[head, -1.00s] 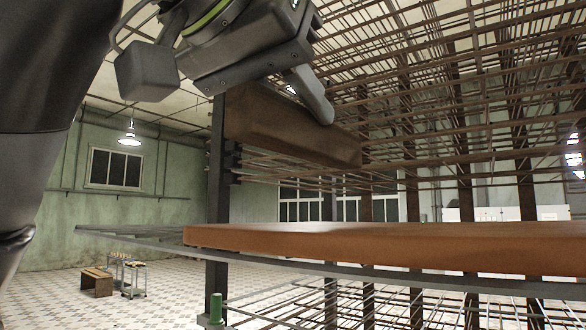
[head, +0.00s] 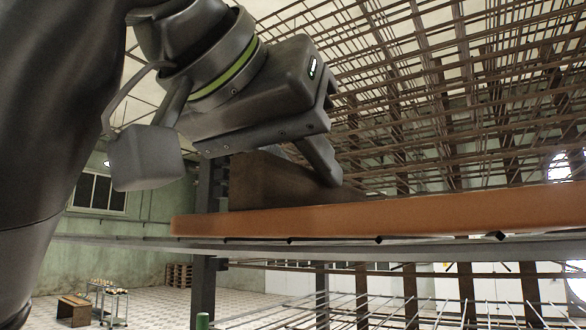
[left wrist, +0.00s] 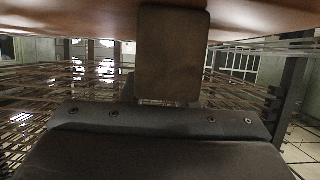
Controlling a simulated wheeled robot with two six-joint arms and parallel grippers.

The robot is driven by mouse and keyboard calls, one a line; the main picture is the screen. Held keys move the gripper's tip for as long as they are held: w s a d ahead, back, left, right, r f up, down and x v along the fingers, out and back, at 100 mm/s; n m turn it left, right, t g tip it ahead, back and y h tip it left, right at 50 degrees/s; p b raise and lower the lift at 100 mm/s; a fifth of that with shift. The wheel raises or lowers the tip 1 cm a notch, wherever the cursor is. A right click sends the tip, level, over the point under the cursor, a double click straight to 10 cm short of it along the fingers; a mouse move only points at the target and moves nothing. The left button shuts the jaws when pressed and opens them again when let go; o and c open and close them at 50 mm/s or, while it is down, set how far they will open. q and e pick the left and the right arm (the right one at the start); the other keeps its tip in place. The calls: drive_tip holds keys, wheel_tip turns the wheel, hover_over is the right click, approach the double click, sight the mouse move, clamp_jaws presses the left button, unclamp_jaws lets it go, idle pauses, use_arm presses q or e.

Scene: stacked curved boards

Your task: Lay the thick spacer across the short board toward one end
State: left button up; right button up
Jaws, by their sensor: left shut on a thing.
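The thick spacer (head: 265,183) is a dark brown wooden block in the head view. My left gripper (head: 316,170) is shut on it from above. The short board (head: 390,212) is a long orange-brown plank lying on a grey metal rack shelf. The spacer's lower part is hidden behind the board's near edge, so I cannot tell whether it touches the board. It is near the board's left end. In the left wrist view, the spacer's end face (left wrist: 172,55) is in the middle, and the board (left wrist: 255,14) spans the top. My right gripper is not in view.
A rack of many thin brown metal bars (head: 440,110) rises behind the board. The grey shelf rail (head: 120,242) runs under the board and past its left end. A wooden bench (head: 74,311) and a cart (head: 112,306) stand far off on the tiled floor.

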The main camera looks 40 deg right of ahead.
use_arm(q)
drive_tip(key=o, duration=1)
drive_tip(key=shift+s, duration=0.2)
drive_tip(key=shift+c, duration=0.2)
drive_tip(key=shift+o, duration=0.4)
drive_tip(key=shift+w+f, duration=0.1)
drive_tip(key=shift+w, duration=0.3)
drive_tip(key=shift+s+r+p, duration=0.1)
drive_tip(key=shift+r+p, duration=0.2)
drive_tip(key=shift+p, duration=0.05)
drive_tip(key=b+v, duration=0.4)
drive_tip(key=v, duration=0.8)
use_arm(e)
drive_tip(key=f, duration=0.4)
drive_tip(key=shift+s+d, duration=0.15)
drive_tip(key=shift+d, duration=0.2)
use_arm(q)
drive_tip(key=shift+f, duration=0.15)
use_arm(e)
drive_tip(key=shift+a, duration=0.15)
